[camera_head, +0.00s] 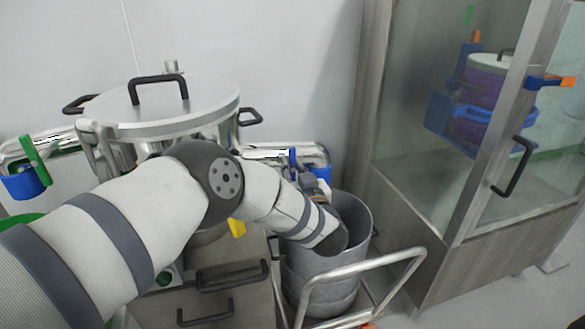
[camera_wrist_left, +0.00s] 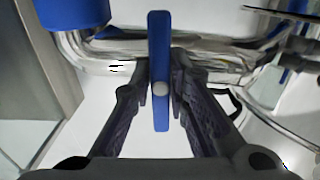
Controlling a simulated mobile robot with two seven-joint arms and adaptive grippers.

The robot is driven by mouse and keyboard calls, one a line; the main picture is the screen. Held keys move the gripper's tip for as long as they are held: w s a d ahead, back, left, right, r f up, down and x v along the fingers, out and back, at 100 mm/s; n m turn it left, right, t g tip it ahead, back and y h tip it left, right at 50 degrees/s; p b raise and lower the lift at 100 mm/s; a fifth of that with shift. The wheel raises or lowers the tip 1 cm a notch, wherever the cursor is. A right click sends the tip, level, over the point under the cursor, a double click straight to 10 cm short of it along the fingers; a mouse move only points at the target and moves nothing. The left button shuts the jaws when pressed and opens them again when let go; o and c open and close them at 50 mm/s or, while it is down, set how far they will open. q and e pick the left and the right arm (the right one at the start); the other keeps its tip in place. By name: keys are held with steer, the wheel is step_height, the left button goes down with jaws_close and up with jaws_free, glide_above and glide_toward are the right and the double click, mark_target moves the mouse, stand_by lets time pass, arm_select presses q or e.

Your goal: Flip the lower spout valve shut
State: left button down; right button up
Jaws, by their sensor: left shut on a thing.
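A blue valve lever (camera_wrist_left: 159,40) stands upright in the left wrist view, in front of a polished steel spout pipe (camera_wrist_left: 110,50). My left gripper (camera_wrist_left: 160,75) has its two dark fingers shut on the lever, one on each side. In the head view, the steel spout (camera_head: 275,153) projects to the right of the lidded vessel (camera_head: 165,105), with a blue end piece (camera_head: 322,172). The same blue lever (camera_head: 292,158) shows there as a small strip. My left gripper (camera_head: 308,180) is beside it, its fingertips mostly hidden by my wrist.
A grey open bin (camera_head: 350,215) stands below the spout on a tubular-railed cart (camera_head: 405,262). A second spout with a green lever (camera_head: 35,160) and blue end is at far left. A glass-doored cabinet (camera_head: 450,205) at right holds a purple drum. Drawers (camera_head: 205,300) sit under the vessel.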

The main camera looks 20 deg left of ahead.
arm_select(q)
steer(key=shift+f, duration=0.1)
steer(key=c, duration=1.5)
jaws_free()
steer(key=v, duration=1.2)
